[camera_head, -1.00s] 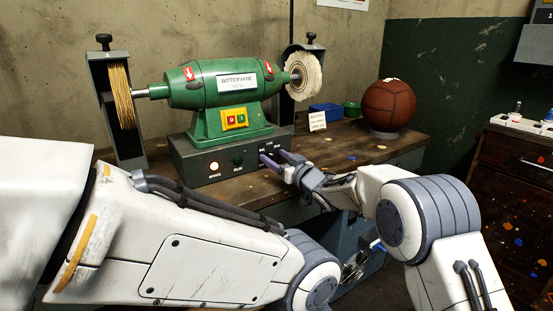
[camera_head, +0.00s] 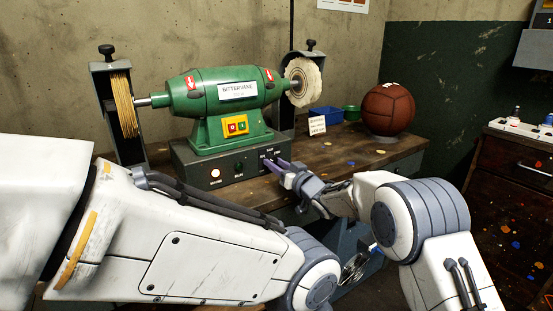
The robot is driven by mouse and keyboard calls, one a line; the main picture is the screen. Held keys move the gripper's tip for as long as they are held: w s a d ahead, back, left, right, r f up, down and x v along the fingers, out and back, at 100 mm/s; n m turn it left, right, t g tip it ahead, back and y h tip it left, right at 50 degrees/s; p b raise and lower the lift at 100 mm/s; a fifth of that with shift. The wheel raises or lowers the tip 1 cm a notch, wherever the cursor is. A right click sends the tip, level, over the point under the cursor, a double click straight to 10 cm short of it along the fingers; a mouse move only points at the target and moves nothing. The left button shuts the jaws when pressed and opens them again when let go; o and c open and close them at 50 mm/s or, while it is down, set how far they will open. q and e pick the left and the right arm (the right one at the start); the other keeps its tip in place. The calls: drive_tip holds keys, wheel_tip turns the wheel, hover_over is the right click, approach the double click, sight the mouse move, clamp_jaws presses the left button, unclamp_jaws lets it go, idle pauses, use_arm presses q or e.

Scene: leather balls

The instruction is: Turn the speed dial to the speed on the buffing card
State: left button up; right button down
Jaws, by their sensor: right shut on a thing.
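A green buffing machine (camera_head: 215,92) stands on the bench, on a dark control box (camera_head: 203,168). The box front has a round lit lamp (camera_head: 215,174) and a dark green round knob (camera_head: 238,167). My right gripper (camera_head: 276,164) is shut at the right part of this panel, on what appears to be the speed dial. The fingers hide the dial, and its setting cannot be read. The small white buffing card (camera_head: 317,125) stands upright behind the gripper; its print is too small to read. My left arm crosses the foreground; its gripper is not in view.
A brown leather ball (camera_head: 388,108) rests on a stand at the bench's right. A blue box (camera_head: 325,115) and a green container (camera_head: 351,113) are at the back. The wooden bench top (camera_head: 370,153) is mostly clear on the right. A dark cabinet (camera_head: 510,165) stands at far right.

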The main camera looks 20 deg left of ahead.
drive_tip(key=m+p, duration=0.1)
drive_tip(key=p, duration=0.1)
drive_tip(key=m+p, duration=0.3)
drive_tip(key=m, duration=0.1)
drive_tip(key=shift+r+p, duration=0.25)
drive_tip(key=shift+p, duration=0.15)
drive_tip(key=shift+f+m+p, duration=0.2)
drive_tip(key=shift+m+p, duration=1.2)
drive_tip(key=shift+m, duration=1)
drive_tip(key=shift+c, duration=2.3)
unclamp_jaws()
drive_tip(key=shift+s+d, duration=0.1)
drive_tip(key=v, duration=1)
